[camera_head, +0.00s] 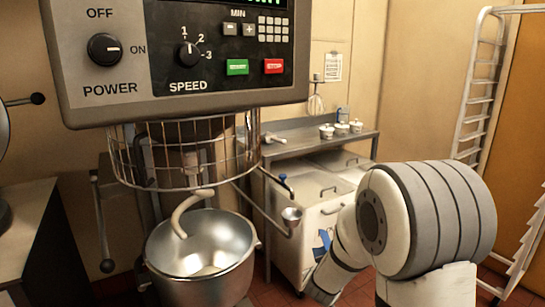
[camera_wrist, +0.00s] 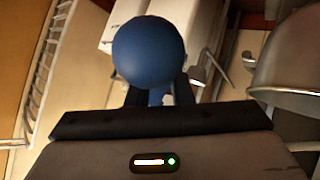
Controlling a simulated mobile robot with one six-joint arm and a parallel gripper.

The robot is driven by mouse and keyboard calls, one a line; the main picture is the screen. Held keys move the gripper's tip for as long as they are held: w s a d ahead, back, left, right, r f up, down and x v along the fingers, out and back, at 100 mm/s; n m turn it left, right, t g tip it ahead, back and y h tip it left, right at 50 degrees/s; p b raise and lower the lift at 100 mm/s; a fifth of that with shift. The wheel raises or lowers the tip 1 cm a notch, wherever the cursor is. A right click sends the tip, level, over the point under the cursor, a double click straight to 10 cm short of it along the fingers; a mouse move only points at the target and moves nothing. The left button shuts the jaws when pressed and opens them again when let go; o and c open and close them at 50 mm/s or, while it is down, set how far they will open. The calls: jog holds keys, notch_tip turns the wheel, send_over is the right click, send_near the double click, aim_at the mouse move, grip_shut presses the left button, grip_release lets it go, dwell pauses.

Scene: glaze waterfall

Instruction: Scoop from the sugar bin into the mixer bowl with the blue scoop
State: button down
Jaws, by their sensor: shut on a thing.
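My gripper (camera_wrist: 157,92) shows in the wrist view with its dark fingers shut on the blue scoop (camera_wrist: 149,50). The scoop's round blue back faces the camera, so its inside and any contents are hidden. In the head view my arm reaches down at the right, and I cannot make out the fingers there. The mixer bowl (camera_head: 203,252) is a steel bowl under the hook at lower left in the head view. A metal bowl edge (camera_wrist: 285,65) also shows at the right of the wrist view. White lidded bins (camera_head: 312,183) stand under the steel table; I cannot tell which is the sugar bin.
The mixer's control panel (camera_head: 180,55) and wire guard (camera_head: 180,160) hang over the bowl. A lever with a metal knob (camera_head: 291,216) sticks out right of the bowl. The steel table (camera_head: 330,137) holds small white containers. A tall rack (camera_head: 485,85) stands at right.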

notch_tip(320, 180, up, 9)
jog(key=p, duration=0.7)
jog(key=shift+f, duration=0.15)
jog(key=s+d+r+b, duration=0.3)
jog(key=s+d+b, duration=0.4)
jog(key=s, duration=0.6)
jog(key=shift+d, duration=0.45)
jog(key=shift+w, duration=0.1)
